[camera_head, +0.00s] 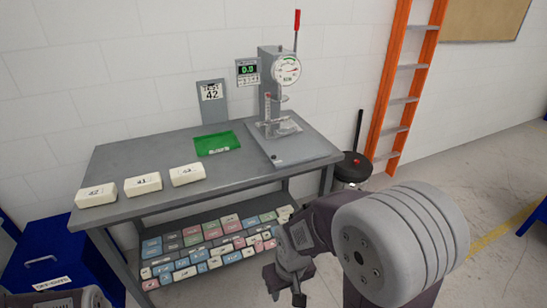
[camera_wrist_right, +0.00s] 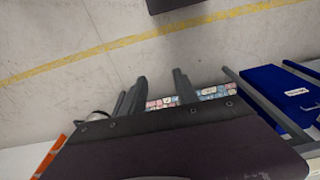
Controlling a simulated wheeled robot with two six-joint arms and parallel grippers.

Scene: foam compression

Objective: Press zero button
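The digital readout (camera_head: 247,70) hangs on the wall side left of the press and shows green digits that look like 0.0. A row of small buttons (camera_head: 248,80) lies under its screen; they are too small to read, so I cannot tell which is zero. The grey press (camera_head: 270,90) with a round dial (camera_head: 286,70) and red-tipped lever stands on the table's right end. My right gripper (camera_head: 285,292) is low in front of the table, far from the readout. Its fingers (camera_wrist_right: 158,92) are apart and empty. Only a bit of my left arm shows at bottom left.
Many coloured blocks fill the lower shelf (camera_head: 215,242). A black-topped stool or bin (camera_head: 353,168) and orange ladder (camera_head: 402,85) stand right.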

